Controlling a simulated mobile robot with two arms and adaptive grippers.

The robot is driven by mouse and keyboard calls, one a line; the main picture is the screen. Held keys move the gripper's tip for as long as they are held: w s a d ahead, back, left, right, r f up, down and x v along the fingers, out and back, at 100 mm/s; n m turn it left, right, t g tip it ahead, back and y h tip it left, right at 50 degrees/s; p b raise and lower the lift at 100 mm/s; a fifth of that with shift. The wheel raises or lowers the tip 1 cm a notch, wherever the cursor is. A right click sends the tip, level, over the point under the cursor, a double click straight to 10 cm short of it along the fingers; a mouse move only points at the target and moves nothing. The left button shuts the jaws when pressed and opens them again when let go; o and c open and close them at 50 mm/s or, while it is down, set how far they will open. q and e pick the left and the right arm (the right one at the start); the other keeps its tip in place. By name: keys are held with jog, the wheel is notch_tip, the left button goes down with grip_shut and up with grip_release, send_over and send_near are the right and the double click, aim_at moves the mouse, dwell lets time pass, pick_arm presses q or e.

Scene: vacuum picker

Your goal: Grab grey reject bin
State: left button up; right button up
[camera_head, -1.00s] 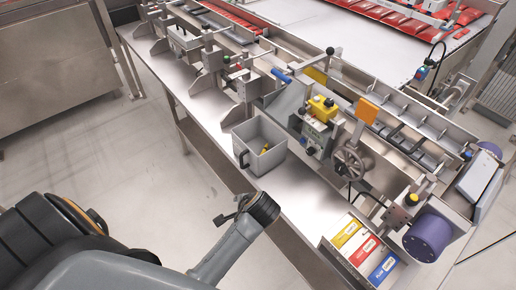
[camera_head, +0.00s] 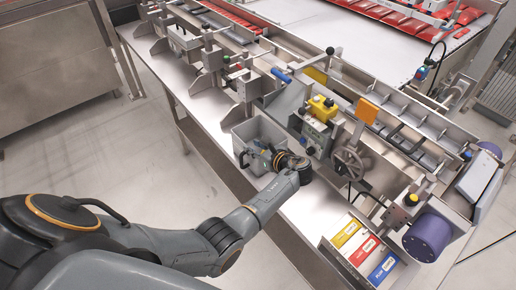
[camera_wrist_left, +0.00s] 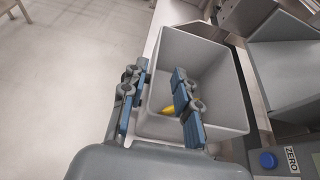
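The grey reject bin (camera_head: 254,130) stands on the steel bench, open at the top. In the left wrist view the bin (camera_wrist_left: 203,52) holds a small yellow item (camera_wrist_left: 166,107). My left gripper (camera_head: 262,158) is at the bin's near side and covers part of it. In the wrist view my left gripper (camera_wrist_left: 156,85) has its fingers apart, one outside the left wall and one over the inside. The wall lies between them; I see no clear grip on it. My right gripper is not in view.
A control box with a yellow top (camera_head: 320,108) and a handwheel (camera_head: 350,163) stand right of the bin. The floor (camera_head: 90,150) left of the bench is clear.

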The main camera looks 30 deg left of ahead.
aim_at(242, 142)
pick_arm(q)
jog(key=shift+s+x, duration=0.2)
jog(key=shift+x, duration=3.35)
grip_shut()
